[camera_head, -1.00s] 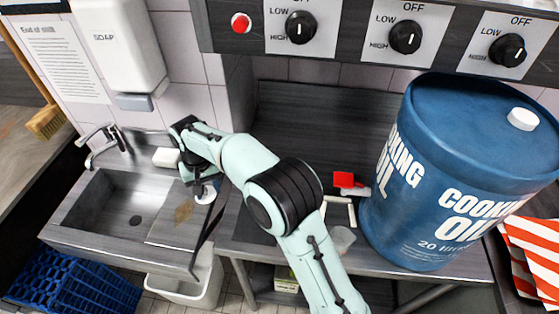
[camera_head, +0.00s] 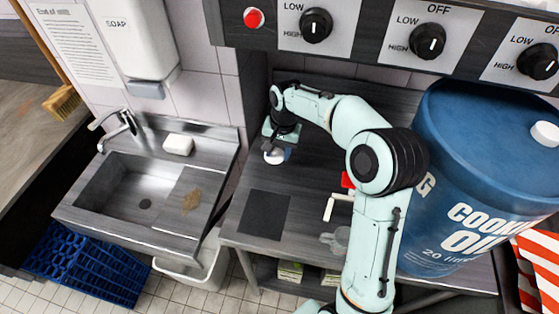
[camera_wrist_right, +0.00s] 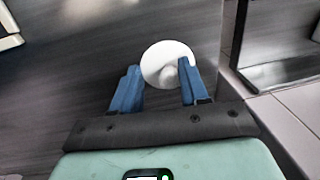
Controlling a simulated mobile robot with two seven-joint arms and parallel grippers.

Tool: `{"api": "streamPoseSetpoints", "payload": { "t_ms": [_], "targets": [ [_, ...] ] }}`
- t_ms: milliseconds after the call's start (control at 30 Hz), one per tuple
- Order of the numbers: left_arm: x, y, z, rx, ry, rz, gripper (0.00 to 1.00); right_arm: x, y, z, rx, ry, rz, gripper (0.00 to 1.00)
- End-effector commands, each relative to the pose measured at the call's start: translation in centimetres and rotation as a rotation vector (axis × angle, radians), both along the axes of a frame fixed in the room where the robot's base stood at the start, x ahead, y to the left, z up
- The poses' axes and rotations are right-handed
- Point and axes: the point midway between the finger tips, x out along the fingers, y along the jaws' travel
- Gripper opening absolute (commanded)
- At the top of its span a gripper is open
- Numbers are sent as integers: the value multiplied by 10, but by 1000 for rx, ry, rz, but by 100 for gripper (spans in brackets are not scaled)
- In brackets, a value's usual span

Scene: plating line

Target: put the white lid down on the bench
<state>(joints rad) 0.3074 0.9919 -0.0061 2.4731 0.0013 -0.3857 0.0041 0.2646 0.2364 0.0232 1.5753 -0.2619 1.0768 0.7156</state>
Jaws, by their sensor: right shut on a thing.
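The white lid (camera_head: 275,156), round with a small knob, is at the tip of my right gripper (camera_head: 281,148) in the head view. In the right wrist view the lid (camera_wrist_right: 165,52) shows at the ends of my two blue fingers, with the knob between them. The right gripper is shut on it. The lid is over the back left part of the grey bench (camera_head: 302,186); whether it touches the surface I cannot tell. My left gripper is not in view.
A dark mat (camera_head: 264,214) lies on the bench's front left. A big blue oil drum (camera_head: 465,150) stands at the right. A red thing (camera_head: 347,180), a white-handled thing (camera_head: 331,208) and a clear cup (camera_head: 336,239) lie between. The sink (camera_head: 135,190) is left.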

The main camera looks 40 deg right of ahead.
Motion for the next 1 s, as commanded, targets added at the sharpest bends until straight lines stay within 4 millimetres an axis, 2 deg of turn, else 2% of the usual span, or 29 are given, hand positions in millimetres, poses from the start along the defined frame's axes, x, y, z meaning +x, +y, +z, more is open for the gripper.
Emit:
{"api": "streamPoseSetpoints", "payload": {
  "t_ms": [300, 700, 733, 800, 1000],
  "targets": [
    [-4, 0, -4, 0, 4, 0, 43, 0, 0, -46, 0, 3, 0, 16],
    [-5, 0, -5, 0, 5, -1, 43, 0, 0, -52, 0, 0, 1, 16],
    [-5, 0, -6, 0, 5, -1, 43, 0, 0, -52, 0, 0, 1, 48],
    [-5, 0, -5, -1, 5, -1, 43, 0, 0, -51, 0, 0, 1, 70],
    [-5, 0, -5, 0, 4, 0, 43, 0, 0, -51, 0, 0, 1, 71]
  ]
}}
